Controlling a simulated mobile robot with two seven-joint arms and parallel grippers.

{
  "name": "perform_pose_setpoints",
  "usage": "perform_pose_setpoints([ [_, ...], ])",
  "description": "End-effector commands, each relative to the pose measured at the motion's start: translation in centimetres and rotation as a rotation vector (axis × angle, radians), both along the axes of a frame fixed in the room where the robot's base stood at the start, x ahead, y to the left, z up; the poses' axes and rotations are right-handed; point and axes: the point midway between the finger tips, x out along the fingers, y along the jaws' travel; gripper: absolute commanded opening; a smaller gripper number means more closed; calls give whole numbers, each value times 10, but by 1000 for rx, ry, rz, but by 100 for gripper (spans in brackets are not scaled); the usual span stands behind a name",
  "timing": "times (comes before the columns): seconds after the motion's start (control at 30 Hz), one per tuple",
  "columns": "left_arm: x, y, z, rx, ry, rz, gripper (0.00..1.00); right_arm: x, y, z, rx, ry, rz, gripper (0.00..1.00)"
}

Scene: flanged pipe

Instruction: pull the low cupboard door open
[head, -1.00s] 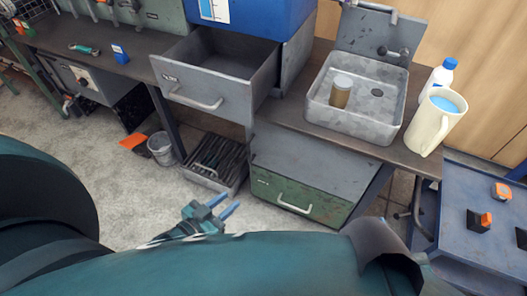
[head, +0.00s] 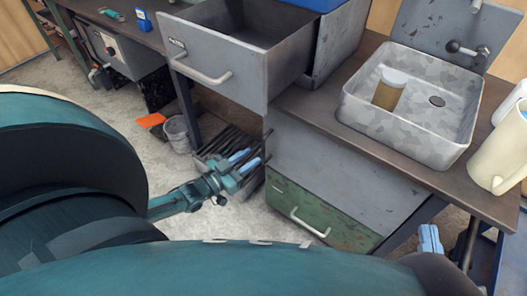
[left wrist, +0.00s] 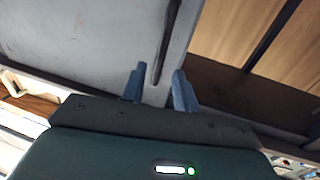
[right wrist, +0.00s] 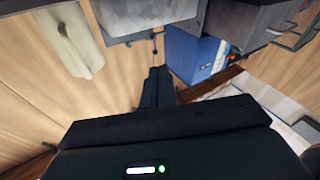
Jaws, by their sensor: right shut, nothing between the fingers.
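The low cupboard (head: 345,170) is a grey box under the bench, with a green front door (head: 330,224) and a pale bar handle (head: 309,226). The door looks shut. My left gripper (head: 248,162) is open and empty, with blue fingers apart, left of the cupboard and short of the handle. In the left wrist view its fingers (left wrist: 158,88) stand apart before a grey panel that I cannot identify surely. My right gripper (head: 430,238) is to the right of the cupboard, mostly hidden; in the right wrist view its fingers (right wrist: 157,82) are shut and empty.
A grey drawer (head: 215,62) hangs open above and left of the cupboard. The bench (head: 345,125) carries a metal sink (head: 400,128) and a cream jug (head: 500,150). A dark-filled crate stands behind my left gripper, near a bucket (head: 177,135). Floor before the door is partly hidden by my body.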

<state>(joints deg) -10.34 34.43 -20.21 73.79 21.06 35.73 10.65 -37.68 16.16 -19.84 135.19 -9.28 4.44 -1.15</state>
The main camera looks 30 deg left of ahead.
Motion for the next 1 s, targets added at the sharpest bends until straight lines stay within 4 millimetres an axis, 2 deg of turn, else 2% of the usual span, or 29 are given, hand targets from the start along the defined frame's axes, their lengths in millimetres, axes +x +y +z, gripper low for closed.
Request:
perform_pose_setpoints([
  [0.1,24,-7,-2,-2,-3,-1,30,1,1,-3,20,-3,7,0],
  [0.3,49,-14,-2,-1,0,-1,30,1,3,-3,43,1,14,0],
  [0.47,56,-16,-1,-1,1,0,30,1,3,-4,54,6,17,0],
  [0.7,57,-17,0,-1,1,0,30,1,4,0,58,0,19,0],
  [1.0,56,-17,-1,-1,1,0,7,2,4,2,57,-8,20,0],
])
